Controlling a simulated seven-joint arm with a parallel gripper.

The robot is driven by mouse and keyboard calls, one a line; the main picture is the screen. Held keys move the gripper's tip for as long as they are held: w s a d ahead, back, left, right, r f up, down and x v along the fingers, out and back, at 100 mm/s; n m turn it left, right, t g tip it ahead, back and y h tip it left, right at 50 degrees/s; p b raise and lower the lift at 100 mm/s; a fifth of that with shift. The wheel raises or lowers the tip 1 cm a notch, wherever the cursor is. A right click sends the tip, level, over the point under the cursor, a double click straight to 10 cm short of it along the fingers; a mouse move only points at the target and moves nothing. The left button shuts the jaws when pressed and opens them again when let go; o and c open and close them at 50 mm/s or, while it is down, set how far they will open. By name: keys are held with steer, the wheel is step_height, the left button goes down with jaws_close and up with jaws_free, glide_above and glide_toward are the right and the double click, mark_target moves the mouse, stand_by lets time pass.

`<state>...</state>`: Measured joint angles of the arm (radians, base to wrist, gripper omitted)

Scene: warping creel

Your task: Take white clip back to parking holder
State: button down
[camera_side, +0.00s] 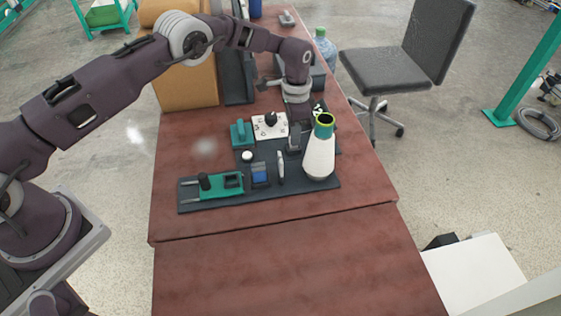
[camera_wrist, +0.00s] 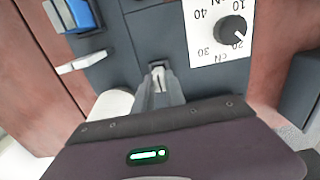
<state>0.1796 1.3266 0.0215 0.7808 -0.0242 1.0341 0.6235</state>
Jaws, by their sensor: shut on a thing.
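My gripper (camera_side: 294,139) points down over the dark board, between the dial plate and the white cone. In the wrist view its fingers (camera_wrist: 158,88) are closed together on a small pale piece, apparently the white clip (camera_wrist: 157,80), mostly hidden by the fingers. A small dark grey block, possibly the parking holder (camera_wrist: 156,66), is right at the fingertips; I cannot tell whether the clip touches it. A separate slim white piece (camera_side: 281,167) is on the board left of the gripper; it also shows in the wrist view (camera_wrist: 80,63).
The white cone (camera_side: 319,156) with a green rim stands close to the right of my gripper. A white dial plate (camera_side: 270,125), a blue block (camera_side: 260,174) and a teal fixture (camera_side: 221,185) are nearby. The front of the table (camera_side: 290,260) is clear.

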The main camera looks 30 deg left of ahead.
steer(key=shift+f, duration=0.35)
stand_by(0.4)
steer(key=c, duration=1.1)
jaws_free()
steer(key=shift+o, duration=0.2)
steer(key=shift+r, duration=3.55)
